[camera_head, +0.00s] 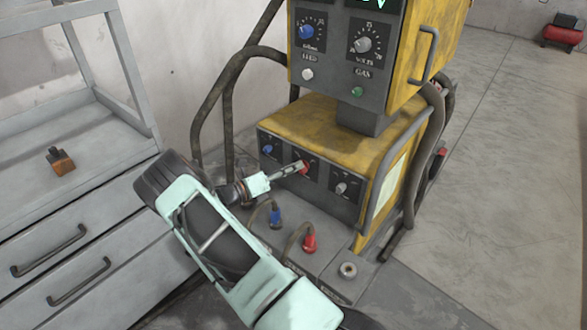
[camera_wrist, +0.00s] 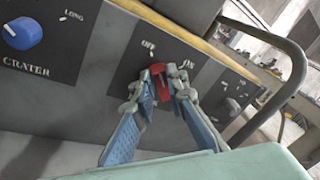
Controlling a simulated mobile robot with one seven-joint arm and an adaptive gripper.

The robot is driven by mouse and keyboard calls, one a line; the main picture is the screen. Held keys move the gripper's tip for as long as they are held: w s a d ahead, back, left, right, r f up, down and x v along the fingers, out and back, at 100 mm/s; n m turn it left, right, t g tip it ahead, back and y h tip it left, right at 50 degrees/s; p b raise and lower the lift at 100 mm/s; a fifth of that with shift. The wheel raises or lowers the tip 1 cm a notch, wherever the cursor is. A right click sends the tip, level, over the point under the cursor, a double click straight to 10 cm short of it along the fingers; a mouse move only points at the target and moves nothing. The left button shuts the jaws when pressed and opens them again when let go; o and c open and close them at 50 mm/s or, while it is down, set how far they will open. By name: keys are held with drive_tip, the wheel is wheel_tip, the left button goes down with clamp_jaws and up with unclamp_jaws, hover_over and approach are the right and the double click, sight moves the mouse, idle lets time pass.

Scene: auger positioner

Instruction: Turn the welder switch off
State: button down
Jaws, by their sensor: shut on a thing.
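The welder (camera_head: 338,118) is a worn yellow machine with dark front panels. Its red switch (camera_wrist: 158,71) is on the lower front panel, between the OFF label on the left and the ON label on the right. The red switch also shows in the head view (camera_head: 305,168), partly hidden by my fingertips. My gripper (camera_wrist: 164,88) is at the panel, with its two fingers shut on the red switch from either side. In the head view my gripper (camera_head: 298,167) reaches the panel from the lower left. The fingers hide part of the switch, so I cannot tell its exact setting.
A blue CRATER knob (camera_wrist: 22,33) is left of the switch, and a grey knob (camera_head: 341,188) is to its right. Cables with blue (camera_head: 275,217) and red (camera_head: 310,241) plugs are below. A grey drawer cabinet (camera_head: 75,240) stands at the left. Open floor is at the right.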

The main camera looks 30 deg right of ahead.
idle(0.4)
drive_tip(key=c, duration=1.9)
unclamp_jaws()
drive_tip(key=shift+c, duration=0.2)
drive_tip(key=a, duration=1.2)
drive_tip(key=shift+s, duration=0.35)
drive_tip(key=shift+r, duration=0.1)
